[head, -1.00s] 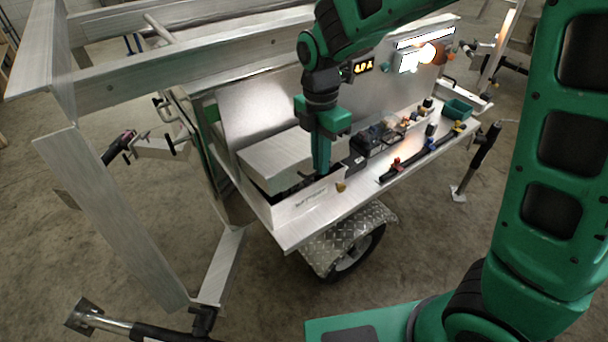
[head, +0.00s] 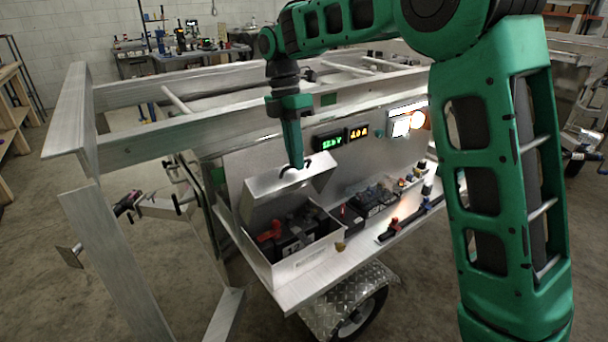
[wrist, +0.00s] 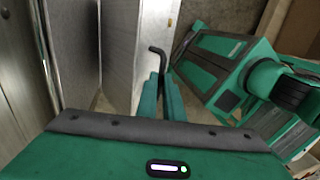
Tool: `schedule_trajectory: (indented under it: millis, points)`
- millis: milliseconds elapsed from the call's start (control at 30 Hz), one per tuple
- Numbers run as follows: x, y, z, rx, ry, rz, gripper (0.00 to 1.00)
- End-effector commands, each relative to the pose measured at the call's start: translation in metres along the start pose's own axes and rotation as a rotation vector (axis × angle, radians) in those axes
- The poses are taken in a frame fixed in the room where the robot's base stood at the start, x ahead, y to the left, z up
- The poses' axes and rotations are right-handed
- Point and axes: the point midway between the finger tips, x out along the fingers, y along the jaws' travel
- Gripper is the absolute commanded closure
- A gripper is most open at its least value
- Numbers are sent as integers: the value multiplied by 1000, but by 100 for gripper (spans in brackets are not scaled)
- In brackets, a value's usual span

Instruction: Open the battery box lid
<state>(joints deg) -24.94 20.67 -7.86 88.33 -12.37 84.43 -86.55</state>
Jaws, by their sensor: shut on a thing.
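The battery box (head: 302,262) is a silver metal box at the left end of the trailer shelf. Its lid (head: 272,187) is tilted up at the back, leaving the box open at the front. A dark battery (head: 296,236) with a red part on it shows inside. My gripper (head: 293,165) is at the raised lid's edge, shut on the dark lid handle. In the wrist view, the fingers (wrist: 166,97) close together at the black handle (wrist: 157,50), beside a silver panel that seems to be the lid. The fingertips partly hide the handle.
Dark electrical parts (head: 372,200) stand on the shelf right of the box. A back panel with lit green and amber displays (head: 342,138) rises behind. Frame beams (head: 215,137) pass near my arm. Open floor lies in front of the wheel.

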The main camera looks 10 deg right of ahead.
Motion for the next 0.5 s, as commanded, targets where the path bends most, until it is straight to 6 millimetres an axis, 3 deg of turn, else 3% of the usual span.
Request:
schedule_trajectory:
  millis: [33, 200, 500]
  points:
    - [1, 11, 0, -5, 3, 2, 100]
    - [-9, 22, 3, 2, 5, -2, 100]
    - [-19, 25, 0, 9, 2, -2, 100]
